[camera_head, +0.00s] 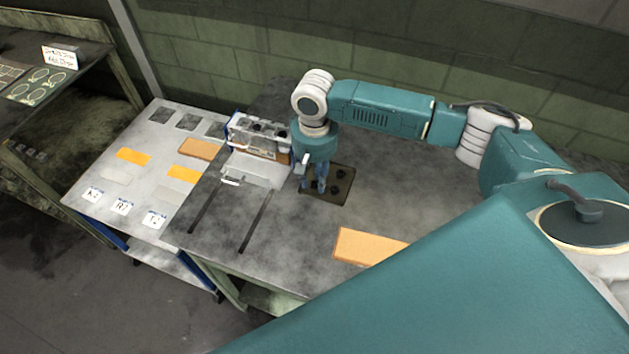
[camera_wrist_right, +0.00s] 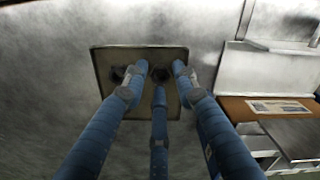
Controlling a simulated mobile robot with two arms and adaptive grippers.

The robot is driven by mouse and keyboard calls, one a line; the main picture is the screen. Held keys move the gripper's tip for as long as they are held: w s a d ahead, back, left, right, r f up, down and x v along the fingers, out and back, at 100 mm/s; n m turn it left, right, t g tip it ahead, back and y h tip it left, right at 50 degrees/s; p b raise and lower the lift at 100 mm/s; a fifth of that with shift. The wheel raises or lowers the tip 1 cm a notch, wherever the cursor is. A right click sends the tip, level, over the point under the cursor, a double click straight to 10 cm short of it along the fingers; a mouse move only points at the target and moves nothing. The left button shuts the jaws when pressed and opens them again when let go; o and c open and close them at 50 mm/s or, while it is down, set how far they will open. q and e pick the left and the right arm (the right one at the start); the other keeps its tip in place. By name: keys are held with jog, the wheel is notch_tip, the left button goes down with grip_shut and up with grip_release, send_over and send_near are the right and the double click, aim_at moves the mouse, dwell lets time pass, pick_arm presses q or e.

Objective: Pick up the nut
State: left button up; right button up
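Small dark round pieces, seemingly the nuts, sit on a dark square tray (camera_head: 347,184) on the grey table. One nut (camera_head: 340,173) and another nut (camera_head: 335,190) show to the right of my right gripper (camera_head: 321,184) in the head view. That gripper points down over the tray's left part. In the right wrist view, its three blue fingers (camera_wrist_right: 160,78) are spread apart over the tray (camera_wrist_right: 112,56). A dark nut (camera_wrist_right: 161,73) lies between the fingertips, and another nut (camera_wrist_right: 118,73) is partly behind the left finger. Contact cannot be told. My left gripper is out of view.
A fixture with a white block (camera_head: 250,170) and a parts box (camera_head: 258,137) stands left of the tray. An orange pad (camera_head: 367,246) lies in front. A lower table (camera_head: 120,175) with labels and orange patches adjoins at left. A brick wall is behind.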

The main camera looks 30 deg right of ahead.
aim_at(315, 182)
jog(key=shift+f, duration=0.1)
jog(key=shift+c, duration=0.8)
grip_shut()
pick_arm(q)
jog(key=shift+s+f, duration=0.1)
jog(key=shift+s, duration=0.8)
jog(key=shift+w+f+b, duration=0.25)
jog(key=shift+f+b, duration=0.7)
jog(key=shift+b, duration=0.1)
pick_arm(e)
notch_tip(315, 182, up, 20)
